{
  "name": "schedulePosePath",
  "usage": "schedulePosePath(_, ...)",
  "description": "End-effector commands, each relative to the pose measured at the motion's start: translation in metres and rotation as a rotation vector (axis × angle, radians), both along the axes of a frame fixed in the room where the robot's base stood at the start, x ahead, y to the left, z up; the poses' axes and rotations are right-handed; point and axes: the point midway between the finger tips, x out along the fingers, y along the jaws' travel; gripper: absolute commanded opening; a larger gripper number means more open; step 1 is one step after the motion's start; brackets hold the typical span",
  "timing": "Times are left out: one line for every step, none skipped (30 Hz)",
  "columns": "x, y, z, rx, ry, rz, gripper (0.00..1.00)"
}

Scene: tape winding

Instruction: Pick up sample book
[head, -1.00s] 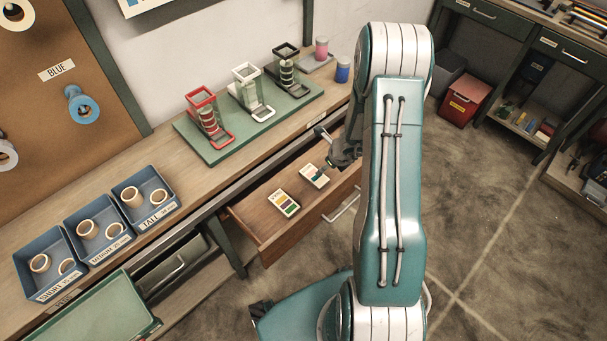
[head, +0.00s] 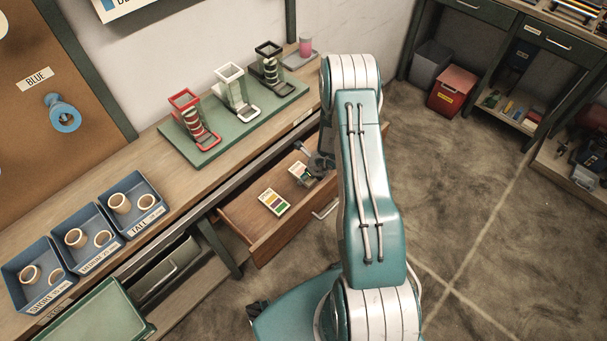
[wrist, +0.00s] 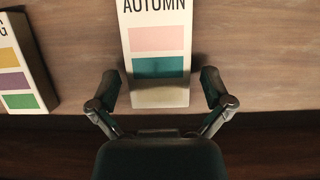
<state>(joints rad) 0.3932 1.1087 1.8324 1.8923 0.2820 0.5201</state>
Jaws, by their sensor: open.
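A sample book marked AUTUMN (wrist: 158,40), white with pink and teal swatches, lies flat in the open drawer. It also shows in the head view (head: 299,171), partly covered by my gripper. In the wrist view my gripper (wrist: 160,88) is open, with one finger on each side of the book's near end and a gap on both sides. Whether the fingertips are down at the book's height is unclear. A second sample book (wrist: 22,70) with yellow, purple and green swatches lies to the left, cut off there but whole in the head view (head: 274,202).
The open drawer (head: 262,240) juts out below the workbench (head: 170,215). On the bench, a green board (head: 215,150) carries red, white and black stands. Blue bins (head: 40,300) with rings stand at the left. The drawer floor around the books is clear.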

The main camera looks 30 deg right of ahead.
Motion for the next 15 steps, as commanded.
schedulePosePath(0.0009, 0.0004, -0.0002, -0.001, -0.001, 0.0, 1.0)
schedulePosePath(0.0009, 0.0007, -0.0001, -0.002, -0.001, -0.001, 1.0)
schedulePosePath(0.0009, 0.0008, 0.0001, -0.002, -0.001, -0.001, 1.0)
schedulePosePath(0.0008, 0.0009, 0.0002, -0.002, -0.001, -0.001, 1.0)
schedulePosePath(0.0007, 0.0009, 0.0002, -0.002, -0.001, -0.001, 1.0)
schedulePosePath(0.0007, 0.0011, 0.0002, -0.002, -0.001, -0.001, 0.95)
schedulePosePath(0.0008, 0.0012, 0.0004, -0.002, -0.001, -0.001, 0.82)
schedulePosePath(0.0008, 0.0015, 0.0004, -0.002, 0.0, 0.0, 0.69)
schedulePosePath(0.0007, 0.0016, 0.0004, -0.002, 0.0, 0.0, 0.51)
schedulePosePath(0.0007, 0.0016, 0.0004, -0.002, 0.0, 0.0, 0.38)
schedulePosePath(0.0006, 0.0015, 0.0002, -0.002, 0.0, 0.0, 0.3)
schedulePosePath(0.0006, 0.0013, 0.0001, -0.002, 0.0, 0.0, 0.3)
schedulePosePath(0.0005, 0.0012, -0.0001, -0.002, 0.0, 0.001, 0.3)
schedulePosePath(0.0004, 0.0011, -0.0001, -0.002, 0.0, 0.001, 0.29)
schedulePosePath(0.0005, 0.001, -0.0001, -0.002, 0.0, 0.001, 0.29)
